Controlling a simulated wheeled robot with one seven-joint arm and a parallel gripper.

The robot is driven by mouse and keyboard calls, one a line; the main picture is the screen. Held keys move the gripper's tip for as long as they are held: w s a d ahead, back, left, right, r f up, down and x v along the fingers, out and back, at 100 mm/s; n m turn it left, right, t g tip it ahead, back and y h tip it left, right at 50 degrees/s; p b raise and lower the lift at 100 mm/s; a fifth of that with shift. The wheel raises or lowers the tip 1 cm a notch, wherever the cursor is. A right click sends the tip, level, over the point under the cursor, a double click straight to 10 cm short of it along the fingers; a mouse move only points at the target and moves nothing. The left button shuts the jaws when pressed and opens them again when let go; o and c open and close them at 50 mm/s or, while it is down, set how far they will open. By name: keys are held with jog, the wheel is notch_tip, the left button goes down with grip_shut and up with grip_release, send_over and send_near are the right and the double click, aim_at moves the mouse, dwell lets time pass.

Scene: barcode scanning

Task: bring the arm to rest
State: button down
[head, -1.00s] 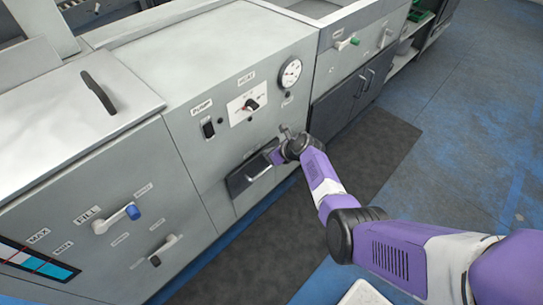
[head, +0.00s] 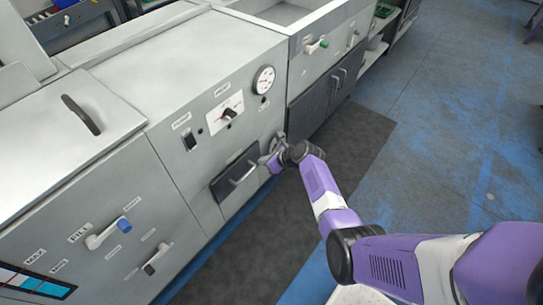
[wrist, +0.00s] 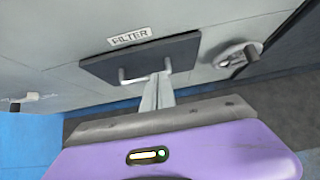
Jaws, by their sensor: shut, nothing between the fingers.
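My purple and white arm reaches in from the lower right in the head view. My gripper (head: 270,160) is close to the grey machine front, just right of the dark filter drawer (head: 222,188). In the wrist view the two fingers (wrist: 158,88) are together and empty. They overlap the drawer's pale handle (wrist: 146,77) in the picture; whether they touch it cannot be told. The dark drawer panel labelled FILTER (wrist: 190,50) lies beyond them.
A round metal fitting with a lever (wrist: 238,56) is right of the drawer. The panel above carries a switch (head: 190,142), a dial (head: 229,114) and a gauge (head: 264,80). A blue-tipped fill handle (head: 104,235) is at left. Open floor (head: 440,150) lies right.

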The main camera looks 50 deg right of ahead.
jog(key=shift+p+v, duration=0.65)
jog(key=shift+v, duration=1.65)
jog(key=shift+f, duration=0.1)
jog(key=w+d+r+n+t+h, duration=0.1)
jog(key=d+r+n+h, duration=0.2)
jog(key=d+r+n, duration=0.25)
jog(key=s+a+r+n+t+h, duration=0.1)
jog(key=s+r+n+t+h, duration=0.15)
jog(key=s+r+n, duration=0.45)
jog(key=s+a+r+n+y+p, duration=0.1)
jog(key=s+a+r+n, duration=0.5)
jog(key=s+a, duration=0.3)
jog(key=s+a+r+n+t+y+p, duration=0.1)
jog(key=s+a+r+n+y, duration=0.1)
jog(key=s+a+r+n, duration=0.4)
jog(key=s+a+r+n+t+y, duration=0.1)
jog(key=s+a+r+n+y, duration=0.1)
jog(key=s+a+r+n, duration=0.5)
jog(key=s+a+n, duration=0.4)
jog(key=s+a, duration=0.3)
jog(key=a, duration=0.1)
jog(key=shift+s+a+p, duration=0.2)
jog(key=shift+p, duration=0.2)
